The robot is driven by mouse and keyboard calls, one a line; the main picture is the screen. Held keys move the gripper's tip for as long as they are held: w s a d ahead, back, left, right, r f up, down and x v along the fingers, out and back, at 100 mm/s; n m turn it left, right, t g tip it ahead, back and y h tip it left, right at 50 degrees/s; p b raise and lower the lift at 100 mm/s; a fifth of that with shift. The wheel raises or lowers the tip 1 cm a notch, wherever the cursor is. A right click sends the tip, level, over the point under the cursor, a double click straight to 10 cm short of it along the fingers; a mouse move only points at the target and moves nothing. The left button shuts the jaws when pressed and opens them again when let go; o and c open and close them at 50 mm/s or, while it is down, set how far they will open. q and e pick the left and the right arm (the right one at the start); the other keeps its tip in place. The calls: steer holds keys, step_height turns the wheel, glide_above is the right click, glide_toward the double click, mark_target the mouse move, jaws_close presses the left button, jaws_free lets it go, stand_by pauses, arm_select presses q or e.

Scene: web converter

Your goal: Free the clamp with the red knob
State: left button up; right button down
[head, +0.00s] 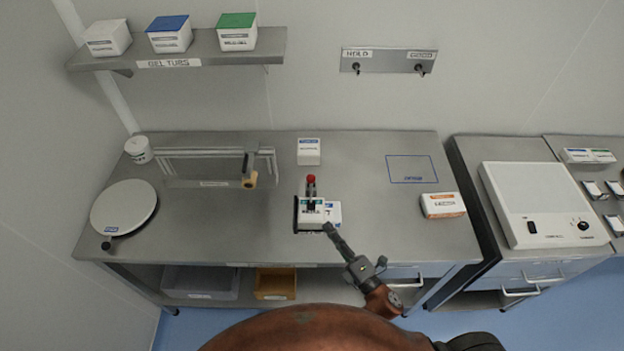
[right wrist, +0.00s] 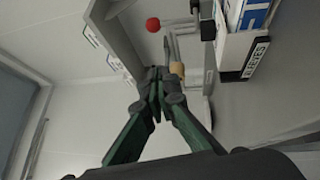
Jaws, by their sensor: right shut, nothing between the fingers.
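The clamp's red knob (head: 311,179) stands up at the middle of the steel table, on the far side of a white labelled box (head: 312,210). In the right wrist view the red knob (right wrist: 153,24) sits at the end of a metal lever, and the white box (right wrist: 245,50) is to its right. The clamp's dark tip appears close to the box; contact is unclear. My right gripper (head: 329,229) is shut and empty at the near right of the box. In the right wrist view its fingertips (right wrist: 157,75) are below the knob, apart from it. My left gripper is out of view.
A metal frame with a wooden handle (head: 249,181) stands left of the clamp, beside a round white plate (head: 124,207). A small white box (head: 308,151) stands behind. An orange-white box (head: 442,205) lies right. Table right of the clamp is mostly clear.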

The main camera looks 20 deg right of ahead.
mark_target(311, 188)
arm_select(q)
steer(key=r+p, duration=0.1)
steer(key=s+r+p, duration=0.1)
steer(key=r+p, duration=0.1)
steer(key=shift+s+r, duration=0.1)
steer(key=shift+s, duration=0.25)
arm_select(e)
steer(key=d+x, duration=0.1)
steer(key=x, duration=0.7)
steer(key=d+x, duration=0.1)
steer(key=x, duration=0.4)
steer(key=shift+w+d+r, duration=0.25)
steer(key=shift+w+d, duration=0.1)
steer(key=shift+w, duration=0.1)
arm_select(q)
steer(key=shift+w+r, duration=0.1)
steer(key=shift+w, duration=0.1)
arm_select(e)
steer(key=shift+r+p, duration=0.15)
steer(key=shift+p, duration=0.25)
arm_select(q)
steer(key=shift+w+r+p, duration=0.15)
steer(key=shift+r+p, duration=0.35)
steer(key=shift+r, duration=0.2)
arm_select(e)
steer(key=shift+w+d+r, duration=0.1)
steer(key=shift+w+r, duration=0.05)
steer(key=shift+w, duration=0.05)
